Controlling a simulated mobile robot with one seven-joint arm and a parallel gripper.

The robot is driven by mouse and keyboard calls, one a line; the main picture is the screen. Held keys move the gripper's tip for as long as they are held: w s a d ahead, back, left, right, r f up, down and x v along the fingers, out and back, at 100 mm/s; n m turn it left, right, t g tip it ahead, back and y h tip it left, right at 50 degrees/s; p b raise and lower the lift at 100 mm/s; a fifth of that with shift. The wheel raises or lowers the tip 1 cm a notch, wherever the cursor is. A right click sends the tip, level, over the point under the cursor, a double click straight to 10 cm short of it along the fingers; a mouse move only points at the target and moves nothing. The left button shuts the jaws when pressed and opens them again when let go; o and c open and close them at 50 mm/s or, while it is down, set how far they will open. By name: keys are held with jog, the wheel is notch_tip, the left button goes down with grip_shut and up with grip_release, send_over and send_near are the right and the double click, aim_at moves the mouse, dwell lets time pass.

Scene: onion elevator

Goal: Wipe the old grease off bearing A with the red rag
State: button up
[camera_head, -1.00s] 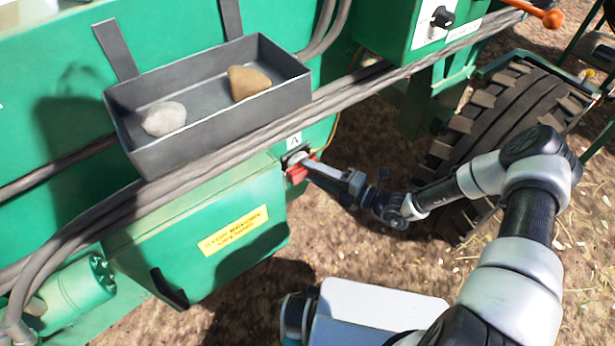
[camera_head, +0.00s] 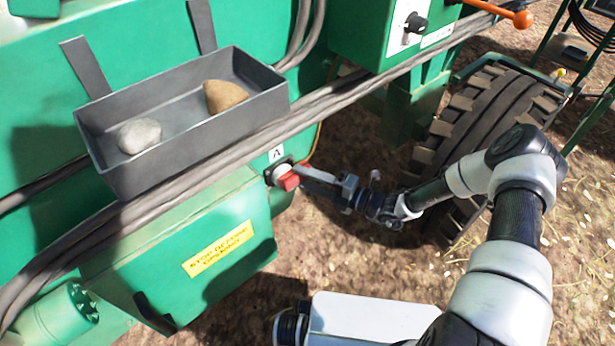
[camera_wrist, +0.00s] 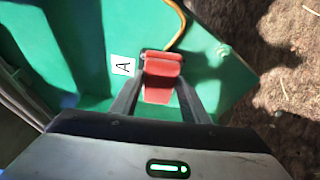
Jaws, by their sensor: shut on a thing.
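The red rag (camera_head: 289,181) is pinched between the fingers of my gripper (camera_head: 297,178). In the wrist view the rag (camera_wrist: 162,68) is folded between the two fingertips, with a flap hanging down toward my palm. Bearing A (camera_head: 269,174) is on the green machine wall just below the white "A" label (camera_head: 276,154). The rag is at the bearing's front and hides much of it; I cannot tell whether they touch. In the wrist view the label (camera_wrist: 123,65) is just left of the rag. Any grease on the bearing is hidden or too small to see.
A grey tray (camera_head: 112,177) with two stones hangs above left of the bearing. Thick grey hoses (camera_head: 345,96) run just above it. A green box with a yellow sign (camera_head: 219,249) is below left. A large tyre (camera_head: 480,130) stands right, behind my arm.

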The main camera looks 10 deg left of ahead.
aim_at(289, 190)
jog(key=shift+s+a+r+p, duration=0.1)
jog(key=shift+s+a+p, duration=0.95)
jog(key=shift+s+a, duration=1.1)
jog(key=shift+s+d, duration=0.1)
jog(key=shift+d, duration=0.05)
jog(key=shift+d, duration=0.1)
jog(key=shift+s+d+p, duration=0.4)
jog(key=shift+s+d, duration=0.55)
jog(key=shift+d, duration=0.2)
jog(key=shift+s+d+p, duration=0.35)
jog(key=shift+s+d, duration=0.6)
jog(key=shift+d, duration=0.2)
jog(key=shift+s+d, duration=1)
jog(key=shift+d, duration=0.15)
